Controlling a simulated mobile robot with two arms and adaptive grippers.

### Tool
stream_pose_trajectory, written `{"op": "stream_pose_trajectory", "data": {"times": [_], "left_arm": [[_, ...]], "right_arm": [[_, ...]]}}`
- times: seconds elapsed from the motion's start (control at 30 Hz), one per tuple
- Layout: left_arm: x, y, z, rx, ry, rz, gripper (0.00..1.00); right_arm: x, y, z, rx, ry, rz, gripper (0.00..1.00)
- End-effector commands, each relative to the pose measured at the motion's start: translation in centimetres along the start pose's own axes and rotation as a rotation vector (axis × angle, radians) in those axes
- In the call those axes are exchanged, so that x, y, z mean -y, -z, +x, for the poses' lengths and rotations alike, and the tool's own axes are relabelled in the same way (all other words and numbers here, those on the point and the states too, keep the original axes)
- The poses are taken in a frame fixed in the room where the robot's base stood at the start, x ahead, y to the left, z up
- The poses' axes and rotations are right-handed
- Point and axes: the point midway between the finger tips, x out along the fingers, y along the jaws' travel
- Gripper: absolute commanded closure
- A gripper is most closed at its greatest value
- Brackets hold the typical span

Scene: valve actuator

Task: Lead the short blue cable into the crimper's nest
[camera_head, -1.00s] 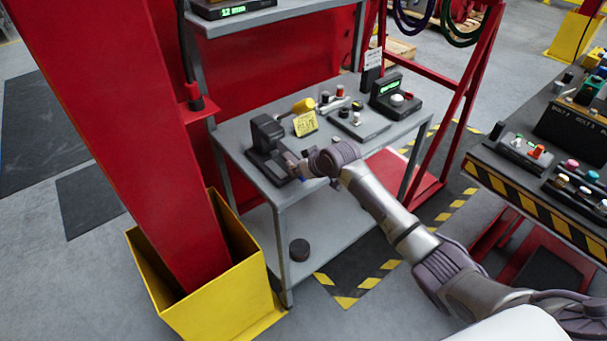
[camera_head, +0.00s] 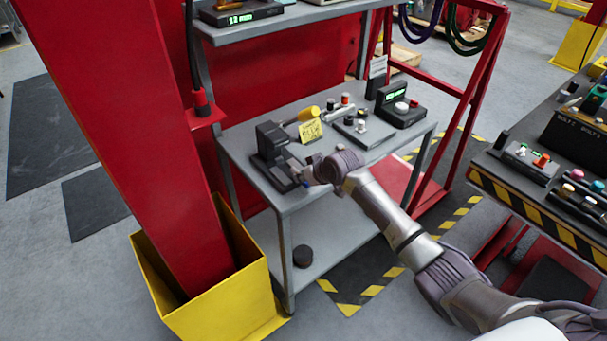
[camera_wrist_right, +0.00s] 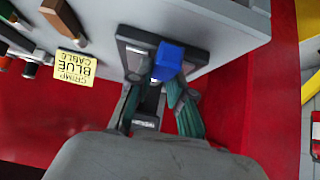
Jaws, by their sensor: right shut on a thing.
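The crimper (camera_head: 270,142) is a dark upright block on a flat base near the left end of the grey table. Its dark base (camera_wrist_right: 130,62) lies behind the fingers in the right wrist view. My right gripper (camera_head: 310,176) is at the right edge of that base. In the wrist view its teal fingers (camera_wrist_right: 160,88) are shut on a blue piece, the short blue cable (camera_wrist_right: 168,60). Only a small speck of blue shows in the head view. I cannot tell whether the cable touches the nest. My left gripper is not in view.
A yellow note (camera_head: 311,131) reading "CRIMP BLUE CABLE" stands right of the crimper; it also shows upside down in the wrist view (camera_wrist_right: 76,68). A red column (camera_head: 120,130) rises at left.

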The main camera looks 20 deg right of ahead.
Motion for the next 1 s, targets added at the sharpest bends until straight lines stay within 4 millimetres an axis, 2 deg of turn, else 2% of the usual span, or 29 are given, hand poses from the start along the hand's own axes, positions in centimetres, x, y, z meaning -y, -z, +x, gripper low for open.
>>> {"op": "stream_pose_trajectory", "data": {"times": [1.0], "left_arm": [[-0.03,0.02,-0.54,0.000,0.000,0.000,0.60]], "right_arm": [[0.04,0.02,0.00,0.000,0.001,0.000,1.00]]}}
